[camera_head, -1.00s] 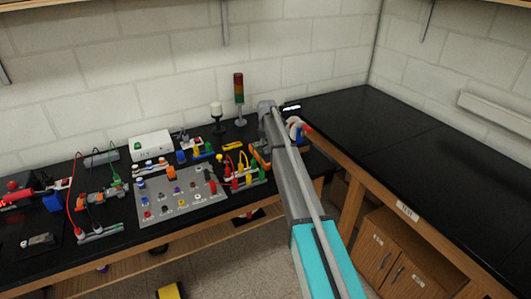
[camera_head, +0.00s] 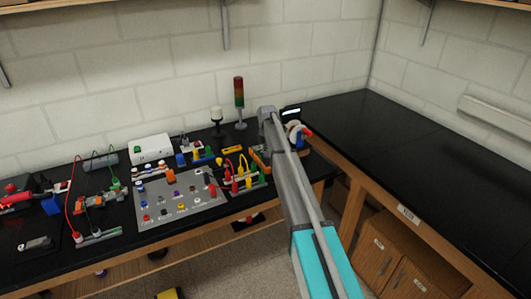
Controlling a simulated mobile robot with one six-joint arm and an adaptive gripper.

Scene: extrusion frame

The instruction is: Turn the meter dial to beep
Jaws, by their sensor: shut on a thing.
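A dark device with a small lit display (camera_head: 291,112), probably the meter, stands at the back right of the black bench, just right of the top of my arm. Its lower part and any dial are hidden or too small to make out. My arm reaches from the bottom right up to this device and covers part of it. My gripper does not show; the arm's end hides it, so I cannot see its fingers or what they touch.
A grey panel with several knobs (camera_head: 190,213) lies left of my arm. Colored plugs and cables stand around it. A stack light (camera_head: 239,100) and a white box (camera_head: 152,148) stand behind. A pale round thing (camera_head: 296,130) is right of my arm. The right bench (camera_head: 390,140) is clear.

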